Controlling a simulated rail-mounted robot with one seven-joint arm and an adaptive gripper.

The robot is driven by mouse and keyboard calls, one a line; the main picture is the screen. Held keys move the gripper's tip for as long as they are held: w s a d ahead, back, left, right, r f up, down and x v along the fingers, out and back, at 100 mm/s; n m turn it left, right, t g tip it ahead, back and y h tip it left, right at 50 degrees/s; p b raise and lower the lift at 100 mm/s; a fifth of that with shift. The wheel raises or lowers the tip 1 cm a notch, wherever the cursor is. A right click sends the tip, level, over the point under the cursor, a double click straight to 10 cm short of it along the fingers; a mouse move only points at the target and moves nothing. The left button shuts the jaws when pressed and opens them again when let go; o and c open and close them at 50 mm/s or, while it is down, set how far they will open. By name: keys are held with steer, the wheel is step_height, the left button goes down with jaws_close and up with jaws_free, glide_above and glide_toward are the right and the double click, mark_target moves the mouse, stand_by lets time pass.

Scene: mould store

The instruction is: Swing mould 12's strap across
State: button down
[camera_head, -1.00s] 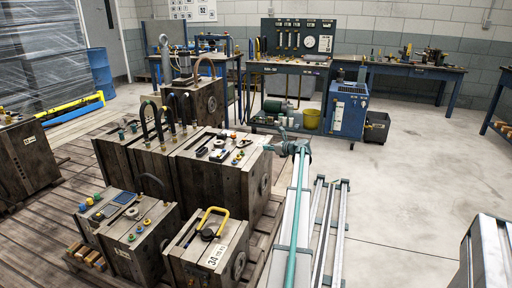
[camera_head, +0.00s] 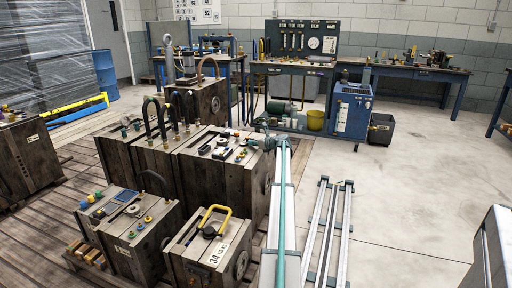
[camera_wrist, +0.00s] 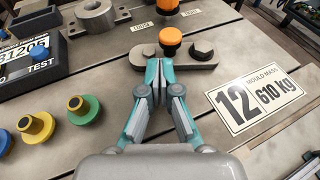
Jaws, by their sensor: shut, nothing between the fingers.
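Mould 12 (camera_wrist: 250,140) fills the wrist view, its top carrying a white plate (camera_wrist: 255,96) reading 12, mould mass 610 kg. The strap, a short flat grey bar (camera_wrist: 187,64), lies on the top with a dark bolt head at its right end and another near its left end. An orange knob (camera_wrist: 171,36) stands at its far side. My gripper (camera_wrist: 160,62) is shut and empty, its tips at the strap's near edge, left of middle. I cannot tell whether they touch it. In the head view my gripper (camera_head: 268,144) is small, over the middle mould's right edge.
Yellow, green and blue knobs (camera_wrist: 35,124) and a dark TEST box (camera_wrist: 35,60) are left of my gripper. A grey flanged ring (camera_wrist: 95,18) and a second orange knob (camera_wrist: 167,5) lie beyond. Mould 34 (camera_head: 205,255) stands in front, with a yellow handle. Open floor (camera_head: 420,190) is to the right.

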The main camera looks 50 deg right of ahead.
mark_target(244, 144)
steer(key=shift+a+r, duration=0.1)
stand_by(0.4)
steer(key=shift+w+a+p, duration=0.1)
steer(key=shift+w+p, duration=0.05)
steer(key=shift+p, duration=0.4)
steer(key=shift+m+h, duration=0.4)
steer(key=shift+h, duration=0.1)
steer(key=shift+w+a+m+h+p, duration=0.15)
steer(key=shift+w+m+h+p, duration=0.25)
steer(key=shift+p, duration=0.75)
steer(key=shift+w+a+p, duration=0.1)
steer(key=shift+w+p, duration=0.1)
steer(key=shift+p, duration=0.6)
steer(key=p, duration=0.1)
steer(key=w+p, duration=0.1)
steer(key=p, duration=0.1)
steer(key=shift+w+a+r, duration=0.15)
steer(key=shift+a, duration=0.1)
steer(key=shift+w+a+f+p, duration=0.1)
steer(key=shift+w+f+p, duration=0.1)
steer(key=shift+w+p, duration=0.95)
steer(key=shift+s+p, duration=0.25)
steer(key=shift+p, duration=0.05)
steer(key=shift+s, duration=0.15)
